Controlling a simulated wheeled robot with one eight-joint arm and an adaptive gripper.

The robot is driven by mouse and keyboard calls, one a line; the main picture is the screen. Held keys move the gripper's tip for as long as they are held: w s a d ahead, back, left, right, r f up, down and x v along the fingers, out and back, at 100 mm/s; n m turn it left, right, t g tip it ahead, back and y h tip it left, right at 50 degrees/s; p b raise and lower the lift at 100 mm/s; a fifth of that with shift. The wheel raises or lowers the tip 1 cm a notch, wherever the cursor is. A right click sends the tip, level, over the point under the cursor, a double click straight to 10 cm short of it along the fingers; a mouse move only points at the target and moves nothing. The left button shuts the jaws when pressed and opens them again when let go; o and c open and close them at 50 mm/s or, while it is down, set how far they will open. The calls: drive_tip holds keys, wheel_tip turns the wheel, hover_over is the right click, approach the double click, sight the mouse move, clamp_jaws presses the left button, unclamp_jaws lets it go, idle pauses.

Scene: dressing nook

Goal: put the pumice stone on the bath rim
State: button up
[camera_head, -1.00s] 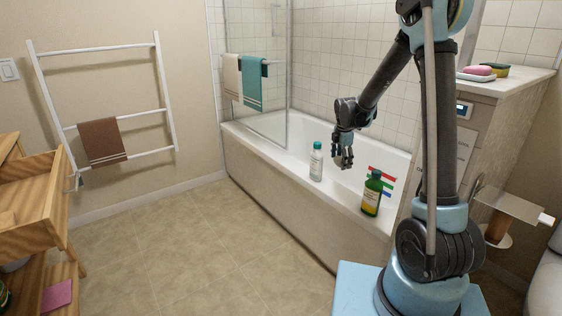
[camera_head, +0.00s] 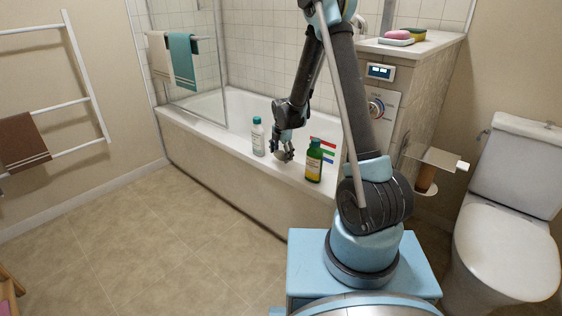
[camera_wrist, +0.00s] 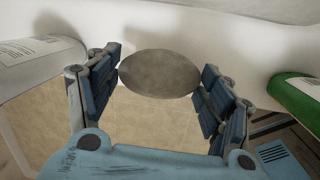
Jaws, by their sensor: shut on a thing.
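The pumice stone (camera_wrist: 160,73) is a grey-brown oval held between the two fingers of my gripper (camera_wrist: 160,80) in the wrist view. In the head view the stone (camera_head: 285,156) shows as a small grey shape under my gripper (camera_head: 280,150). My gripper is shut on it over the white bath rim (camera_head: 210,131), between a white bottle and a green bottle. I cannot tell whether the stone touches the rim.
The white bottle (camera_head: 257,137) stands on the rim to the left of my gripper, and the green bottle (camera_head: 314,161) to the right. Both are close. A glass screen (camera_head: 190,60) stands at the bath's far left. The floor (camera_head: 150,235) in front is clear.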

sight(281, 159)
drive_tip(key=shift+f, duration=1.85)
drive_tip(key=o, duration=1)
drive_tip(key=shift+f, duration=0.1)
drive_tip(key=shift+s+d+r, duration=0.1)
drive_tip(key=shift+s+r, duration=0.25)
drive_tip(key=shift+r, duration=1.65)
drive_tip(key=shift+s+r, duration=0.35)
drive_tip(key=shift+r, duration=1.65)
drive_tip(key=shift+s+d+r, duration=0.1)
drive_tip(key=shift+s+r, duration=0.25)
drive_tip(key=shift+r, duration=1.65)
